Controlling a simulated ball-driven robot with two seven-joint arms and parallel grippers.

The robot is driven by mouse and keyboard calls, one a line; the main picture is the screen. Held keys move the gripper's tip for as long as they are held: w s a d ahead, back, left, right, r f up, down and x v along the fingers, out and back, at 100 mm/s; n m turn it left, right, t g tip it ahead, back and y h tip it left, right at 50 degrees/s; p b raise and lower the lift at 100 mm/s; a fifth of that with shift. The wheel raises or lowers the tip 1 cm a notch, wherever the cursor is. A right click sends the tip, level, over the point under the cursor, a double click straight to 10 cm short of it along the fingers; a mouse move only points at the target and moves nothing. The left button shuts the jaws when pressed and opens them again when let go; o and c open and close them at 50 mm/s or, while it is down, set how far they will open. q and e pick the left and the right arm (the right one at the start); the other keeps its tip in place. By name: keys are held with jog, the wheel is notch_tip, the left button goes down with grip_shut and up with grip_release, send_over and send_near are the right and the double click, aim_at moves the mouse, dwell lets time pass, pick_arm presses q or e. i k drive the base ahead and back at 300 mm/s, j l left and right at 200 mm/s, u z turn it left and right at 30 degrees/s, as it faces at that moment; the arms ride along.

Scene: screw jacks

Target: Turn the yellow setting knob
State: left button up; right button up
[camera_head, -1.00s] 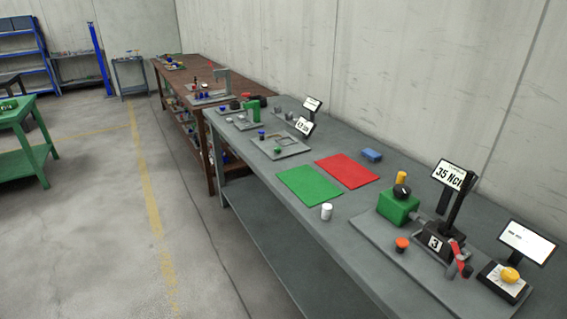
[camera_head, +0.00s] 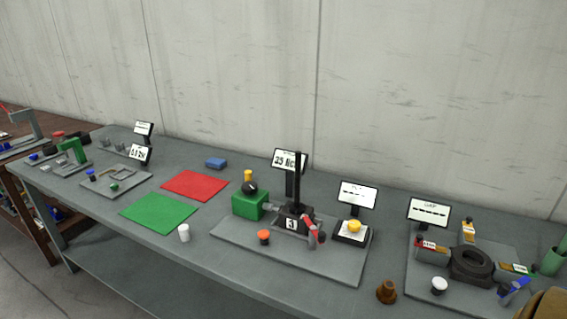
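The yellow setting knob (camera_head: 354,226) sits on a small dark box with a white top (camera_head: 351,234), on the grey bench right of the middle. A display screen on a stand (camera_head: 358,195) rises just behind it; its text is too small to read. Neither of my grippers shows in the head view, so nothing of mine is seen touching the knob.
Left of the knob, a grey plate (camera_head: 232,243) carries a green box (camera_head: 249,205), a black block marked 3 (camera_head: 291,224) with a red handle, and an orange button (camera_head: 264,237). A black ring (camera_head: 471,262) fixture stands right.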

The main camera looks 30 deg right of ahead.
aim_at(353, 226)
jog(key=l+z, duration=0.2)
jog(key=z, duration=0.3)
jog(key=l+z, duration=0.2)
jog(key=z, duration=0.3)
jog(key=k, duration=0.05)
